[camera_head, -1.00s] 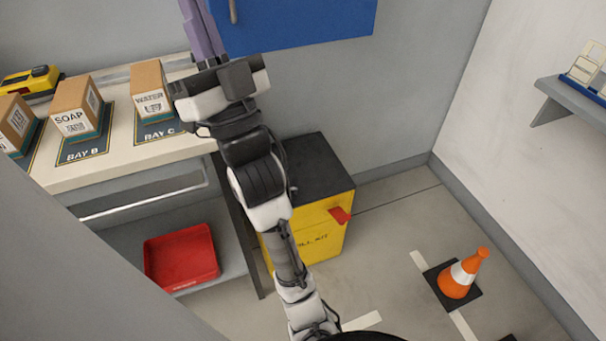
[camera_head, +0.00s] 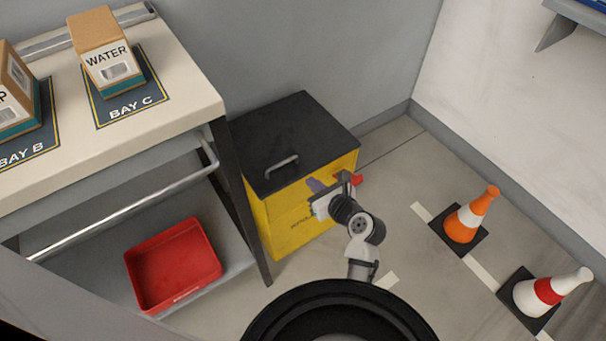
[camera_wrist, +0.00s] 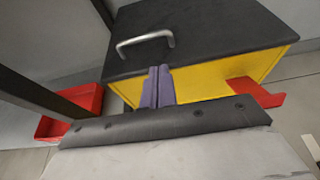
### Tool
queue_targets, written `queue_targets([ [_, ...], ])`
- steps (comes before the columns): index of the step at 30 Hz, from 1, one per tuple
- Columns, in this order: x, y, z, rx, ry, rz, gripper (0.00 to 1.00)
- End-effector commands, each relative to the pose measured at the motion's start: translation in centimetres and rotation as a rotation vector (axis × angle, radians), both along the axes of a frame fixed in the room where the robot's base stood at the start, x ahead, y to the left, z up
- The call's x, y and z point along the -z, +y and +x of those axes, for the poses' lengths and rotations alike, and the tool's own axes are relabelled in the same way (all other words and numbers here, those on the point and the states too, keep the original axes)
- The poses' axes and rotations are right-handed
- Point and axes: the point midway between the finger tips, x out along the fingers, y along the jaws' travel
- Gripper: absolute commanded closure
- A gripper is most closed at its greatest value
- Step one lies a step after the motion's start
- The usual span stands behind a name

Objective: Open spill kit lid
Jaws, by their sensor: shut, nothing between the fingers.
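The spill kit (camera_head: 289,224) is a yellow box on the floor beside the workbench. Its black lid (camera_head: 285,137) lies closed on top, with a metal bar handle (camera_head: 282,167) near its front left. A red tab (camera_head: 357,180) sticks out from the box's right side. My gripper (camera_head: 315,186) is in front of the box's front face, below the lid's edge. In the wrist view my purple fingers (camera_wrist: 158,88) are together and empty, just in front of the lid's front edge. The handle (camera_wrist: 145,42) shows beyond and above them. I cannot tell whether the fingertips touch the box.
The workbench (camera_head: 170,120) with a rail stands left of the kit, holding the WATER box (camera_head: 105,50). A red tray (camera_head: 172,265) sits on its lower shelf. An orange cone (camera_head: 470,215) and a white-and-red cone (camera_head: 545,292) stand on the floor at right.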

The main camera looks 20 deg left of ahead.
Motion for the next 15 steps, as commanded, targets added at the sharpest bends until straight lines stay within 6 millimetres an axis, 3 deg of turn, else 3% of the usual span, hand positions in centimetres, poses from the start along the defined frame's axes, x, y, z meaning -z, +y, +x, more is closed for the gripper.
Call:
queue_targets([
  [9,1.8,4.5,3.4,-0.004,-0.004,-0.001,1.00],
  [15,2.6,6.2,4.8,-0.002,-0.006,-0.002,1.00],
])
